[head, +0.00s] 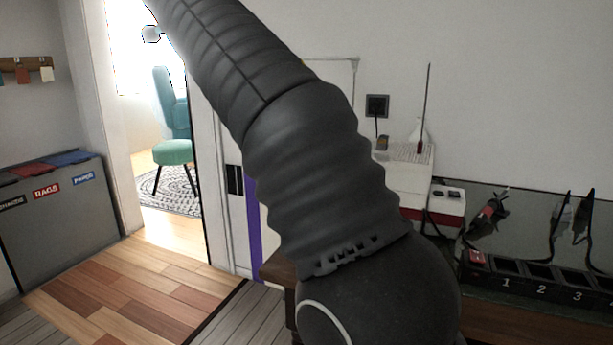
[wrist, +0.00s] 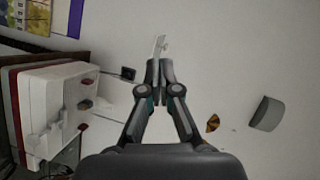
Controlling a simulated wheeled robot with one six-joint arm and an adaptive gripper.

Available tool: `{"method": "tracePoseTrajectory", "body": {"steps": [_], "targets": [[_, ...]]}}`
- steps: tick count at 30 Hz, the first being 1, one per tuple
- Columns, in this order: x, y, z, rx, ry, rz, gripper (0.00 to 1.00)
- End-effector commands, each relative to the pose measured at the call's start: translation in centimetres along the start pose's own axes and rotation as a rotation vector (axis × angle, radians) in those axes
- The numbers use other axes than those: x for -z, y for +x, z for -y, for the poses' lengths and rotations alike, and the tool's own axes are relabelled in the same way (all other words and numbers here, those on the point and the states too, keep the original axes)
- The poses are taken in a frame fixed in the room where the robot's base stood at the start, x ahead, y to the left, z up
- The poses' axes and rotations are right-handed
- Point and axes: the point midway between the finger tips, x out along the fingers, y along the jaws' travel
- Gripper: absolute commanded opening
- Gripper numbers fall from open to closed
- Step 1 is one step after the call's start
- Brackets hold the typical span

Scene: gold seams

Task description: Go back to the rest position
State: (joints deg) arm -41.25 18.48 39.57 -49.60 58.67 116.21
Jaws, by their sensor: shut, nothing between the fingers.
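My gripper (wrist: 159,82) shows in the wrist view, with its two fingers together and nothing between them. It points toward a pale wall, and no object touches it. In the head view my dark ribbed arm fills the middle of the picture, and the gripper itself is not visible there.
A white and red device (head: 408,178) stands by the wall; it also shows in the wrist view (wrist: 50,105). A dark table holds a numbered black tray (head: 540,283) and pliers (head: 487,214). Grey bins (head: 60,225) stand left. A doorway shows a teal chair (head: 173,151). Wooden floor lies clear.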

Motion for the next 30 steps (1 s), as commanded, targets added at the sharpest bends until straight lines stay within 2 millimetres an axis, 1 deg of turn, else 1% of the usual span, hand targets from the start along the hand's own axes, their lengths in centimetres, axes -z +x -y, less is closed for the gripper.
{"method": "tracePoseTrajectory", "body": {"steps": [5, 8, 11, 14, 15, 17, 18, 20, 21, 23, 24, 26, 27, 29, 30], "targets": [[2.2, 0.1, -2.0, -0.053, -0.102, 0.005, 0.0], [3.7, 0.1, -3.6, -0.09, -0.173, 0.013, 0.0], [5.5, -0.1, -5.7, -0.136, -0.258, 0.027, 0.0], [7.9, -0.6, -8.7, -0.197, -0.367, 0.05, 0.0], [9.0, -1.0, -10.3, -0.226, -0.416, 0.064, 0.0], [10.6, -1.7, -12.9, -0.27, -0.493, 0.088, 0.0], [11.6, -2.2, -14.7, -0.298, -0.541, 0.107, 0.0], [13.0, -3.2, -17.4, -0.337, -0.611, 0.138, 0.0], [13.8, -3.9, -19.2, -0.363, -0.657, 0.161, 0.0], [15.0, -5.1, -22.1, -0.399, -0.721, 0.197, 0.0], [15.7, -6.0, -24.1, -0.422, -0.762, 0.224, 0.0], [16.6, -7.4, -27.2, -0.455, -0.82, 0.265, 0.0], [17.2, -8.4, -29.2, -0.474, -0.857, 0.294, 0.0], [17.9, -9.9, -32.4, -0.501, -0.91, 0.339, 0.0], [18.2, -11.0, -34.5, -0.517, -0.944, 0.371, 0.0]]}}
